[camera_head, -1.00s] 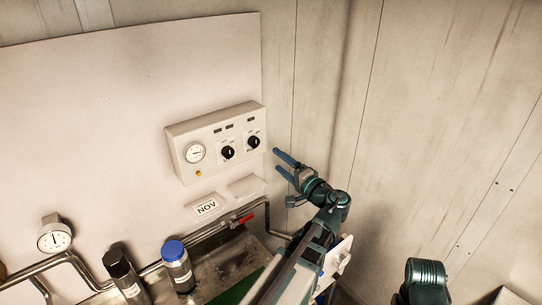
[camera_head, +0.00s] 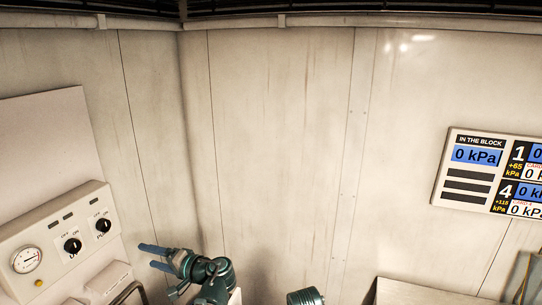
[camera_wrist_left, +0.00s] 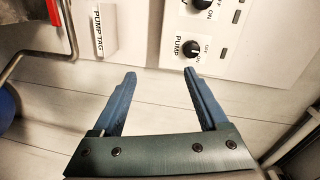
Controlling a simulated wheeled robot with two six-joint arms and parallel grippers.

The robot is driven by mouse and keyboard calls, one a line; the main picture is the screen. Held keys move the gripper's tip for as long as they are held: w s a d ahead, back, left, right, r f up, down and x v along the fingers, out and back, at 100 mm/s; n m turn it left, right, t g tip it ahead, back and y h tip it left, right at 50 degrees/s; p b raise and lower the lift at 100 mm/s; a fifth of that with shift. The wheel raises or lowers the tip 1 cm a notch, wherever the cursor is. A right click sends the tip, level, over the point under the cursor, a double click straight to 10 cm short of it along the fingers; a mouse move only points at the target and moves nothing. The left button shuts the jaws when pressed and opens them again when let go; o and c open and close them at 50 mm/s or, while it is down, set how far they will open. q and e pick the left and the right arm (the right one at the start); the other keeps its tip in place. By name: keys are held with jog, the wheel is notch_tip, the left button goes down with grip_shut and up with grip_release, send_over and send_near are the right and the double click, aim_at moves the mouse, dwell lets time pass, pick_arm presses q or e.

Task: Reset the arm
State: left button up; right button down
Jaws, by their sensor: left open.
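My left gripper (camera_head: 147,256) is at the lower left of the head view, just right of the wall control box (camera_head: 60,238). Its two blue fingers are apart and nothing is between them. The left wrist view also shows the open fingers (camera_wrist_left: 160,74), with bare wall panel between them. The box carries a round gauge (camera_head: 27,260) and two black knobs (camera_head: 73,246). The knob marked PUMP (camera_wrist_left: 194,49) is beyond the right finger in the wrist view. A teal link of my arm (camera_head: 305,297) shows at the bottom edge; my right gripper is out of view.
A PUMP TAG holder (camera_wrist_left: 101,28) and a red handle (camera_wrist_left: 54,12) are at the upper left of the wrist view, near a metal pipe (camera_wrist_left: 40,40). A display board (camera_head: 470,172) hangs on the right wall. The wall between is bare.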

pick_arm(q)
jog(key=s+d+f+g+h+b, duration=0.1)
jog(key=s+d+f+h+b, duration=0.25)
jog(key=d+f, duration=0.5)
jog(key=s+d+f+g+h+b, duration=0.15)
jog(key=d+f+h, duration=0.35)
jog(key=f, duration=0.7)
jog(key=s+d+f+m+g+h+b, duration=0.1)
jog(key=s+d+f+h+b, duration=0.1)
jog(key=d, duration=0.6)
jog(key=s+d+f+m+g+h+b, duration=0.1)
jog(key=s+d+f+h+b, duration=0.2)
jog(key=s+d+f, duration=0.3)
jog(key=d+f+h, duration=0.1)
jog(key=d, duration=0.2)
jog(key=shift+s+f+m, duration=0.3)
jog(key=shift+s+f, duration=0.05)
jog(key=shift+f, duration=0.05)
jog(key=shift+d+g, duration=0.15)
jog(key=shift+g, duration=0.1)
